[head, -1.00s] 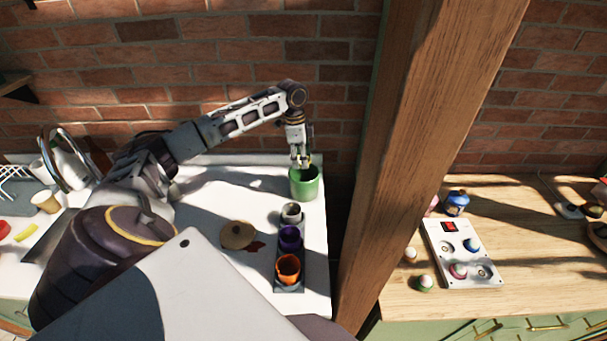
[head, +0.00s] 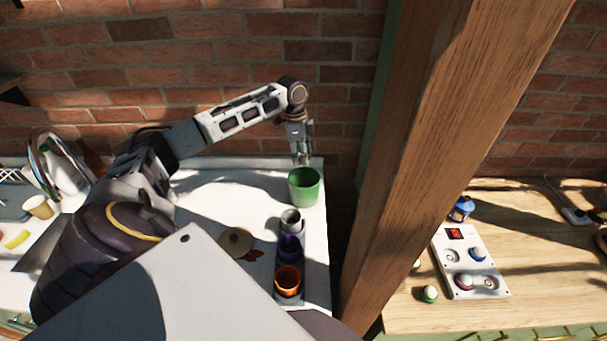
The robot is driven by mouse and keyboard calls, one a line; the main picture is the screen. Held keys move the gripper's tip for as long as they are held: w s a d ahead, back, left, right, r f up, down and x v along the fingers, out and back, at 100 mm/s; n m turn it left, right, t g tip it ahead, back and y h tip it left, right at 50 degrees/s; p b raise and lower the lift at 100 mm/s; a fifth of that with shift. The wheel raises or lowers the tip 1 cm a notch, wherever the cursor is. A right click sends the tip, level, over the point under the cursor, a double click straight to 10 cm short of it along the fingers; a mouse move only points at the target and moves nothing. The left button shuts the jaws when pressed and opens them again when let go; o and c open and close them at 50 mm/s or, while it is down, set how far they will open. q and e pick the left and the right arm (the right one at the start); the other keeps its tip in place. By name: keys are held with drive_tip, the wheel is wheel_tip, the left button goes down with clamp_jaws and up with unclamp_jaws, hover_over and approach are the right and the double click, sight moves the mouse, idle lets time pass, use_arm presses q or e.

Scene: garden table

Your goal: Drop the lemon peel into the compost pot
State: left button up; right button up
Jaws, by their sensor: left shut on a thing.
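The green compost pot (head: 304,190) stands upright at the back right corner of the white table. My left gripper (head: 302,159) points down at the pot's far rim, its fingertips just above the rim in the picture. I cannot tell whether it is over the opening or behind it. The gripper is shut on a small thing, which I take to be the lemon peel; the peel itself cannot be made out. The inside of the pot shows only in part. My right gripper is not in view.
A dark holder with grey, purple and orange cups (head: 288,281) stands in front of the pot. A round tan lid (head: 236,242) lies left of it. A wooden post (head: 430,150) rises right of the pot. A yellow piece (head: 17,240) lies far left.

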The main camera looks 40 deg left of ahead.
use_arm(q)
drive_tip(key=shift+f, duration=2.95)
drive_tip(key=o, duration=0.9)
drive_tip(key=shift+r, duration=0.1)
drive_tip(key=shift+s+a+r, duration=0.15)
drive_tip(key=shift+a+r, duration=0.05)
drive_tip(key=shift+r, duration=1.75)
drive_tip(key=shift+s+a+r, duration=0.1)
drive_tip(key=shift+a+r, duration=0.1)
drive_tip(key=shift+r, duration=1.8)
drive_tip(key=shift+s+a+r, duration=0.15)
drive_tip(key=shift+a+r, duration=0.05)
drive_tip(key=shift+r, duration=1.75)
drive_tip(key=shift+s+d+f, duration=0.1)
